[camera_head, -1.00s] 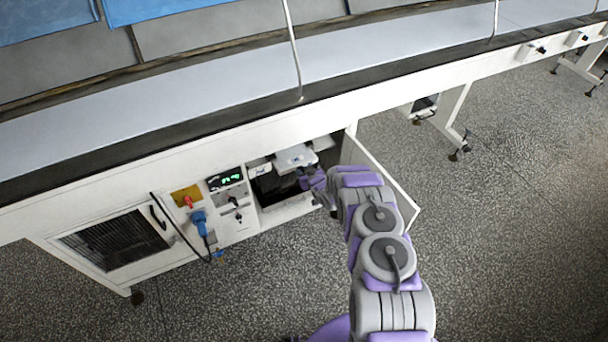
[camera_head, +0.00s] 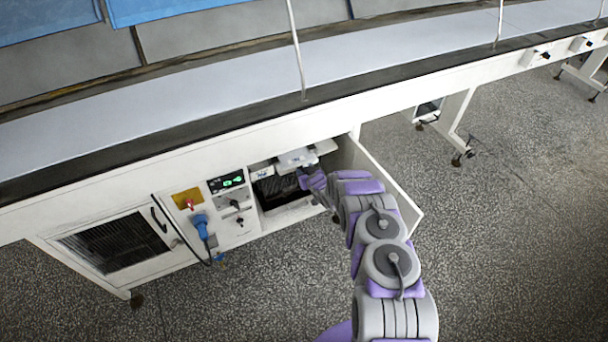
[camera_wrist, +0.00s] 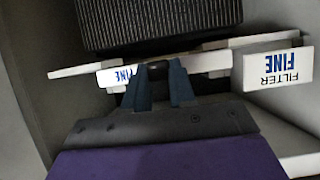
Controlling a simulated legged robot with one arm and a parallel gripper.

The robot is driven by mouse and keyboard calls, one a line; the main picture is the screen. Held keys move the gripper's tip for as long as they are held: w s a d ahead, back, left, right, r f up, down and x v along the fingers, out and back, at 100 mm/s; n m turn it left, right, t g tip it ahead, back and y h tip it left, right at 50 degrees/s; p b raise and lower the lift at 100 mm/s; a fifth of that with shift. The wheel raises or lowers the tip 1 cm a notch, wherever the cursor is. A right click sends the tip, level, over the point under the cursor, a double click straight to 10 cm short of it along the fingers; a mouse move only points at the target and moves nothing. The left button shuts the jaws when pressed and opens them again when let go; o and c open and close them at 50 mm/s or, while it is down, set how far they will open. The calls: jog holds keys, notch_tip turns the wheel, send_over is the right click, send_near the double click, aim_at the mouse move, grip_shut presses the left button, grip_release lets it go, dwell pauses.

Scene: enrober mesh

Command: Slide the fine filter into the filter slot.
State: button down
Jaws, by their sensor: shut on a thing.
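The fine filter (camera_wrist: 205,63) is a thin white-edged plate with blue "FINE" lettering on its front edge. My gripper (camera_wrist: 156,72) is shut on that edge, with both dark fingers against it in the wrist view. The filter lies slightly tilted across the picture. A white block labelled "FILTER FINE" (camera_wrist: 278,69) stands just right of it, its lettering upside down. The filter slot itself cannot be made out clearly. In the head view my gripper (camera_head: 312,180) is at the mouth of the open cabinet compartment (camera_head: 290,212), and the white pieces there are too small to tell apart.
A dark ribbed block (camera_wrist: 155,22) fills the top of the wrist view, close to the filter. The open cabinet door (camera_head: 385,185) stands right of the compartment, beside my arm. A control panel (camera_head: 230,200) with a green display and a blue plug (camera_head: 200,226) are left of it.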

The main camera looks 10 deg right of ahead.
aim_at(297, 163)
jog(key=shift+w+a, duration=0.3)
jog(key=shift+w, duration=0.6)
jog(key=shift+w+a, duration=0.3)
jog(key=shift+w, duration=0.55)
jog(key=shift+w+r, duration=0.1)
jog(key=shift+w, duration=0.05)
jog(key=shift+w+a, duration=0.15)
jog(key=shift+w, duration=0.15)
jog(key=shift+w+a, duration=0.15)
jog(key=shift+w, duration=0.45)
jog(key=c, duration=0.8)
grip_release()
jog(key=shift+c, duration=0.2)
